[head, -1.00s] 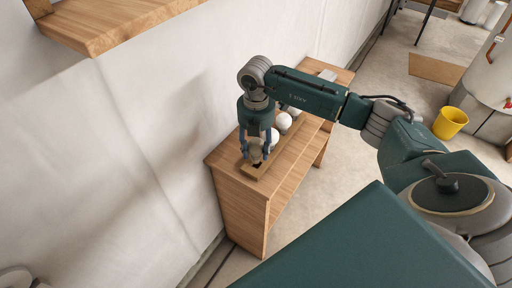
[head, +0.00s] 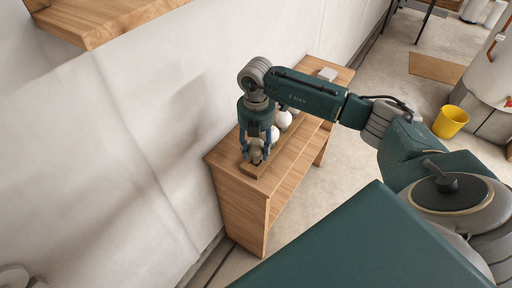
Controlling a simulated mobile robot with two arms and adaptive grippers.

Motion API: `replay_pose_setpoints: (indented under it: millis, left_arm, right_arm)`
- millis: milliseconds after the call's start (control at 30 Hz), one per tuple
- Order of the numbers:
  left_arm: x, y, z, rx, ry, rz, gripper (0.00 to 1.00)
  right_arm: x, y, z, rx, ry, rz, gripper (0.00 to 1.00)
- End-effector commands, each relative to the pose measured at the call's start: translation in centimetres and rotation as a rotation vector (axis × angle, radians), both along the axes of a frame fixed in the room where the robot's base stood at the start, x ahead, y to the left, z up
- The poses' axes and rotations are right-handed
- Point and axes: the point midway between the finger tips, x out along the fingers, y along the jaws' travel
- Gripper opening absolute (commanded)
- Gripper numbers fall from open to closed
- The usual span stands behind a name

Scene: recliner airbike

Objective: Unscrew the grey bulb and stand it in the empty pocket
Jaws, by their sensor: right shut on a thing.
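My right gripper (head: 257,153) points down over the near end of a wooden rack (head: 250,171). It is shut on the grey bulb (head: 257,154), which looks dull beige-grey between the blue fingers. The bulb's lower end is at a dark pocket near the rack's end; I cannot tell how deep it sits. White bulbs (head: 284,120) stand in the rack behind the gripper, partly hidden by my right arm. My left gripper is out of view.
The rack lies on a narrow wooden cabinet (head: 236,200) against the white wall. A wooden shelf (head: 95,25) juts out at upper left. A yellow bucket (head: 450,121) stands on the floor at right.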

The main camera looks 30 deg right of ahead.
Motion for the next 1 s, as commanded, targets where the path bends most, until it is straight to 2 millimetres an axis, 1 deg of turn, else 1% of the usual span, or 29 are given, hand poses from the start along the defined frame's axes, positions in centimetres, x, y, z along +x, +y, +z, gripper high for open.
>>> replay_pose_setpoints:
  millis: [833,867,933,967,1000]
  left_arm:
    - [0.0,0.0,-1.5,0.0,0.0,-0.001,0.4]
    - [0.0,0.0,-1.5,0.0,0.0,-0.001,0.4]
    - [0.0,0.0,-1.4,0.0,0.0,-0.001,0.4]
    - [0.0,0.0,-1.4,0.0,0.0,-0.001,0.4]
    - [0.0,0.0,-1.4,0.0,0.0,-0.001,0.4]
  right_arm:
    - [0.0,0.0,-2.2,0.0,0.0,0.0,0.2]
    - [0.0,0.0,-2.1,0.0,0.0,0.001,0.46]
    - [0.0,0.0,-2.1,0.0,0.0,0.001,0.6]
    - [0.0,0.0,-2.1,0.0,0.0,0.001,0.65]
    - [0.0,0.0,-2.1,0.0,0.0,0.0,0.65]
